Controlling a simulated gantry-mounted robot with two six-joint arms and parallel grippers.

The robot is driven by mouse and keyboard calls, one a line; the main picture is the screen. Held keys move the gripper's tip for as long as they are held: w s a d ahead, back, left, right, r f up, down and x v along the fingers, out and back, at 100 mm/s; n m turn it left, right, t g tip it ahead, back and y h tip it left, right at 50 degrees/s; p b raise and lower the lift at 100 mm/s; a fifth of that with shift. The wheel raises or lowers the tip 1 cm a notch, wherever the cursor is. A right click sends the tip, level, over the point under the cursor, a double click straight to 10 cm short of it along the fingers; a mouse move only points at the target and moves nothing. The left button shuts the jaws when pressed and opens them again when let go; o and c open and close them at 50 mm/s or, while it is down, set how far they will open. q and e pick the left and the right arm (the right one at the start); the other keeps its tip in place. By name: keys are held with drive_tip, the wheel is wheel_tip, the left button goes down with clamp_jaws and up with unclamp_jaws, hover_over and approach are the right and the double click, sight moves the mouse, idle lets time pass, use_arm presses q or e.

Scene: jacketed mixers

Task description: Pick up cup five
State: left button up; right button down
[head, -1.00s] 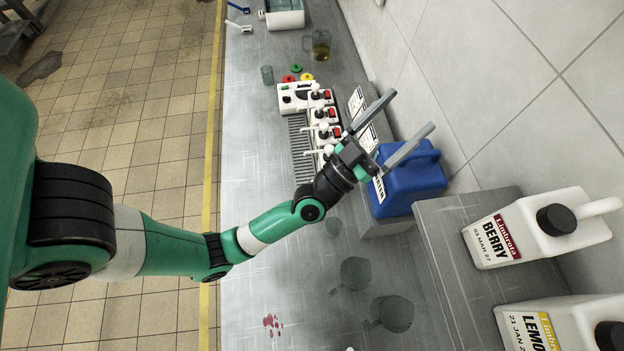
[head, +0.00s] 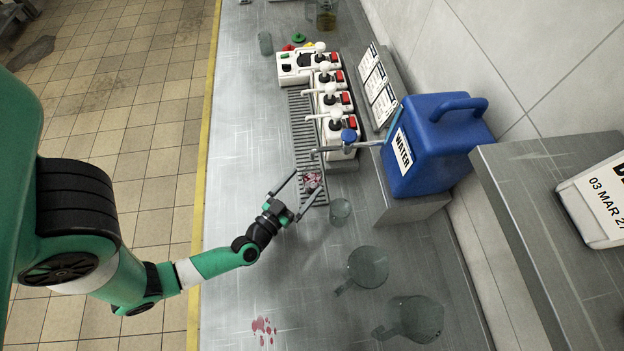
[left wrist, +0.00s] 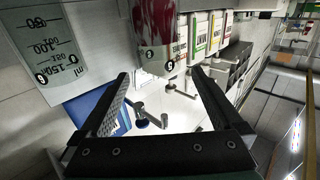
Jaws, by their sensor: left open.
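A small clear cup with red residue (head: 313,181) stands at the near end of the slotted drip tray. It shows larger in the left wrist view (left wrist: 155,35), with round number marks too small to read surely. My left gripper (head: 304,184) is open, its fingers pointing at this cup from the near left. In the left wrist view the cup appears just beyond and between the fingertips (left wrist: 160,74); I see no grip on it. A clear empty cup (head: 340,210) stands to its right, possibly the graduated one in the left wrist view (left wrist: 45,45). My right gripper is out of view.
Two clear jugs (head: 367,266) (head: 415,318) stand nearer on the steel counter. Mixers with levers (head: 337,125) line the drip tray (head: 303,135). A metal tap with a blue top (head: 348,136) sits beside the blue water jug (head: 428,150).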

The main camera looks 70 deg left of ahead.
sight(317, 169)
use_arm(q)
drive_tip(key=shift+f+x, duration=0.15)
drive_tip(key=shift+x, duration=0.6)
drive_tip(key=shift+f+x, duration=0.1)
drive_tip(key=shift+x, duration=0.6)
drive_tip(key=shift+w+a+f, duration=0.1)
drive_tip(key=shift+w, duration=0.05)
drive_tip(key=b+x, duration=0.1)
drive_tip(key=x, duration=0.3)
drive_tip(key=shift+w+a, duration=0.1)
drive_tip(key=shift+w, duration=0.1)
clamp_jaws()
